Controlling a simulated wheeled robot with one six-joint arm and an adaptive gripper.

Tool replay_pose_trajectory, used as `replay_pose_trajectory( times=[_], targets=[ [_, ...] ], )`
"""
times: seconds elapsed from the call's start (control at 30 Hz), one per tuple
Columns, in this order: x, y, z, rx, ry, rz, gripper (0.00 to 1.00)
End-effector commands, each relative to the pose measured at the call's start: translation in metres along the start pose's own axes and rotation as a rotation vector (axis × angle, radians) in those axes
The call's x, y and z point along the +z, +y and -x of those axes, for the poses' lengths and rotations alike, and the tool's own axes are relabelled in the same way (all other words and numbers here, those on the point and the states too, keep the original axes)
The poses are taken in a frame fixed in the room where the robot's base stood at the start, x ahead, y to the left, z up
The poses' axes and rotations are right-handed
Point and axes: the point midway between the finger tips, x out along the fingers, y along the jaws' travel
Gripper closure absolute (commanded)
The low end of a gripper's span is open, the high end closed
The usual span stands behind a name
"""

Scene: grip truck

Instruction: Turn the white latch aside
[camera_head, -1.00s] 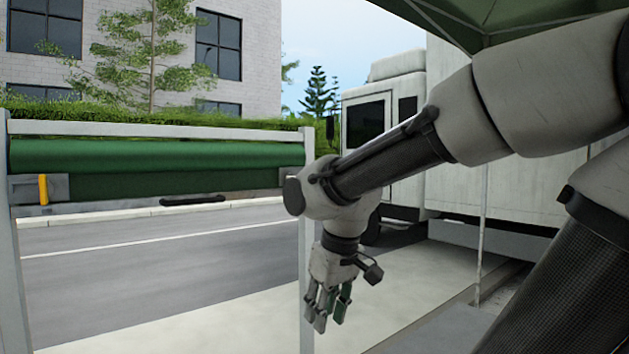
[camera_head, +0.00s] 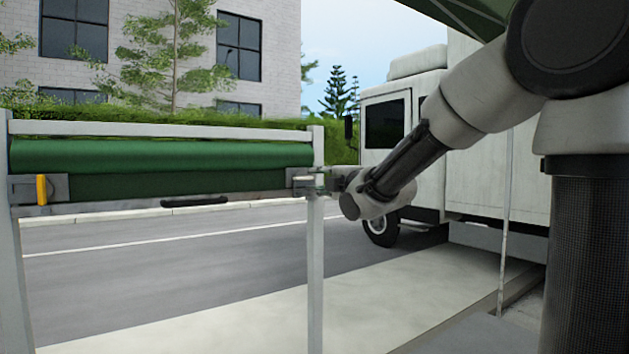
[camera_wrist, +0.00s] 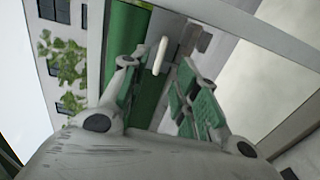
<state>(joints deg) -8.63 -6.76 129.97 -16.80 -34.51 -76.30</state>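The fingers, with green pads, are spread apart and hold nothing. In the head view my gripper (camera_head: 317,182) points left at the right end of the green roll (camera_head: 160,155), by the right post. There the gripper covers that end, and I cannot make out the white latch. How deep the latch sits between the fingers is unclear.
A yellow latch (camera_head: 42,189) stands upright at the left end of the roll. A black handle (camera_head: 194,201) hangs below the roll's middle. The right post (camera_head: 315,270) stands just below my gripper. A thin pole (camera_head: 506,210) and a white truck (camera_head: 480,170) are at right.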

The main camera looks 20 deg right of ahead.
Motion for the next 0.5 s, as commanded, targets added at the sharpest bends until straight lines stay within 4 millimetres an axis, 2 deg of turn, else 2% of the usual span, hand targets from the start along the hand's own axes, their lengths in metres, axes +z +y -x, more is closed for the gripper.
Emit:
replay_pose_trajectory(
  times=[0.3,0.5],
  targets=[
    [0.0,-0.001,-0.052,-0.003,0.0,-0.003,0.7],
    [0.0,-0.001,-0.065,-0.002,-0.001,-0.004,0.7]
  ],
)
